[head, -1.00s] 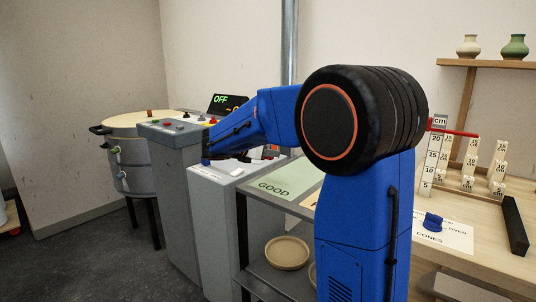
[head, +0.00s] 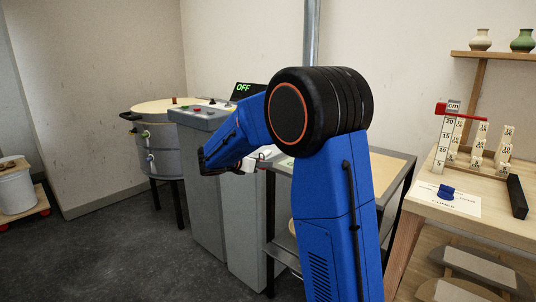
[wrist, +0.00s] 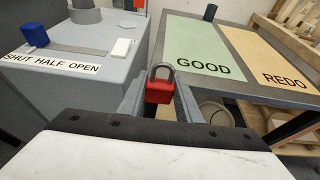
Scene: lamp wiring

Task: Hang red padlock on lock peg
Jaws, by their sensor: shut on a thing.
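The red padlock (wrist: 159,92) is held between the fingers of my gripper (wrist: 160,88) in the wrist view. Its grey shackle points up, away from the palm, and its body sits between the fingertips. In the head view my gripper (head: 232,165) is low beside the grey cabinet, and the arm partly hides it. I cannot make out the lock peg in either view.
A grey control box (head: 205,118) with buttons stands beside a round kiln (head: 155,135). Open floor lies at front left.

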